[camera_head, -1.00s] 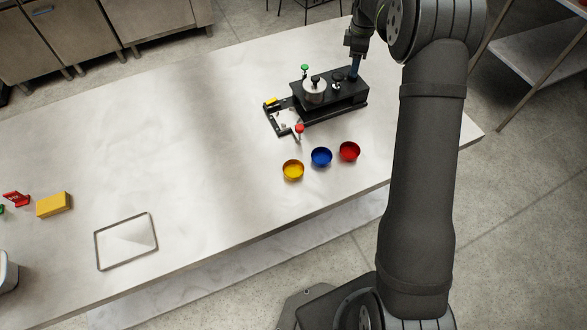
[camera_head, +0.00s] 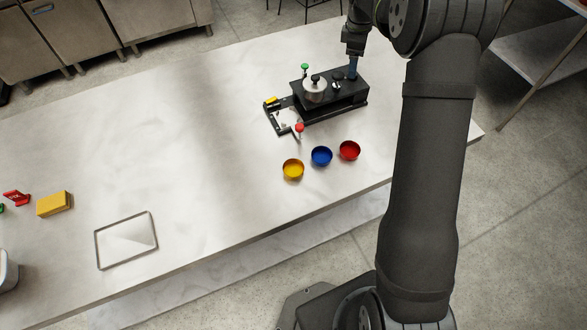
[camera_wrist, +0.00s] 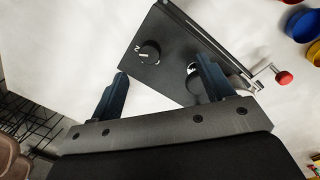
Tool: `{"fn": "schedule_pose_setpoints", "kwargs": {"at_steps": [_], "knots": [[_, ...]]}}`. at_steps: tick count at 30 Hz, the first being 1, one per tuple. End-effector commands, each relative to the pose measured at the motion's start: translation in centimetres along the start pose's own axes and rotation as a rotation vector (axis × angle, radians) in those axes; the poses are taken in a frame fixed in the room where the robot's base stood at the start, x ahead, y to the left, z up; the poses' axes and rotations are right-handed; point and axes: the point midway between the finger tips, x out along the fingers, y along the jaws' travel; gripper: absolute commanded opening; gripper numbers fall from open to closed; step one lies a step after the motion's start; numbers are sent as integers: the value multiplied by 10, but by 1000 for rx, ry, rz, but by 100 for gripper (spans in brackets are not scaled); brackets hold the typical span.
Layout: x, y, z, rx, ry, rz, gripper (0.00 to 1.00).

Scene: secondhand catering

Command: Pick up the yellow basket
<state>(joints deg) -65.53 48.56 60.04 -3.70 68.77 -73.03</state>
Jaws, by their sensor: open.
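A small round yellow bowl (camera_head: 293,170), the nearest thing to a yellow basket, stands upright on the steel table near its front edge.
A blue bowl (camera_head: 321,157) and a red bowl (camera_head: 349,151) stand right of the yellow one. A yellow block (camera_head: 54,204) and a shallow tray (camera_head: 97,250) lie left. Mid-table is clear.

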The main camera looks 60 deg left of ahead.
Motion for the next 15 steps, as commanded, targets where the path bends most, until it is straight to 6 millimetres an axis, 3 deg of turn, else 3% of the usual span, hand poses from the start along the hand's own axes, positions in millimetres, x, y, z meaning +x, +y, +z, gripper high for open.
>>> {"fn": "schedule_pose_setpoints", "kwargs": {"at_steps": [5,9,15], "knots": [[-32,-62,-36,74,2,16,74],[-52,-133,-66,157,19,-5,74],[-68,-235,-86,275,33,-38,74]]}}
